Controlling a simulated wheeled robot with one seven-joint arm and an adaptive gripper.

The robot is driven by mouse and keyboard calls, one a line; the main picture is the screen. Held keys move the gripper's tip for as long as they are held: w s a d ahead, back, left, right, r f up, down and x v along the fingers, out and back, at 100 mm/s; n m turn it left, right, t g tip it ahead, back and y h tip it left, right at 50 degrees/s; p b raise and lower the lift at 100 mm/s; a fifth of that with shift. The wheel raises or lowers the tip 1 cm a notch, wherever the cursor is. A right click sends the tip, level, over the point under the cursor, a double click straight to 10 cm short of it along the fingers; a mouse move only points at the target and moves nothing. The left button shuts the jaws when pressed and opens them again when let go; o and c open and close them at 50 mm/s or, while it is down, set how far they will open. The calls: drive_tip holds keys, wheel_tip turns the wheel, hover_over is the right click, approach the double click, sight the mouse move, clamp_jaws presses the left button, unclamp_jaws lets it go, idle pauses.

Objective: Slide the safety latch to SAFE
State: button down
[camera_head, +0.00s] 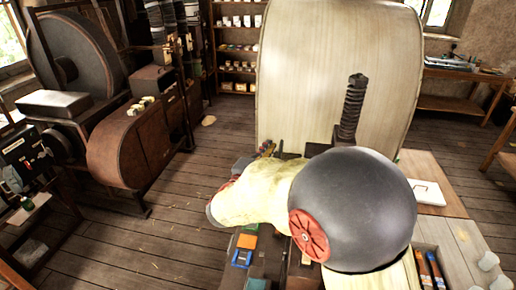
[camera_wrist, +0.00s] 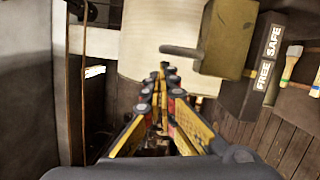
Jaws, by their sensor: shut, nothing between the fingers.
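A dark label plate (camera_wrist: 266,60) reading FREE and SAFE shows at the upper right of the wrist view. Left of it is a yellowish block (camera_wrist: 228,38) with a grey peg (camera_wrist: 180,51) sticking out to the left, which looks like the safety latch. I cannot tell which word it stands at. My gripper (camera_wrist: 163,67) has yellow and black fingers, shut and empty. Its tips are just below and left of the peg's end in the picture; I cannot tell whether they touch. In the head view my arm hides the gripper and the latch.
A large cream panel (camera_head: 335,60) and a dark threaded screw (camera_head: 352,105) rise behind my arm. Orange (camera_head: 247,241) and blue (camera_head: 242,259) items lie on the bench left of my arm. Brushes (camera_wrist: 291,62) show right of the label. Floor at the left is open before a big machine (camera_head: 130,145).

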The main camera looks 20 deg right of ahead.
sight(280, 150)
drive_tip(key=shift+d, duration=0.15)
drive_tip(key=shift+s+d+b, duration=0.15)
drive_tip(key=shift+d+b, duration=0.15)
drive_tip(key=shift+s+d+b, duration=0.55)
drive_tip(key=shift+d, duration=0.2)
drive_tip(key=shift+s+d+b, duration=0.5)
drive_tip(key=shift+s+d, duration=0.05)
drive_tip(key=shift+d, duration=0.2)
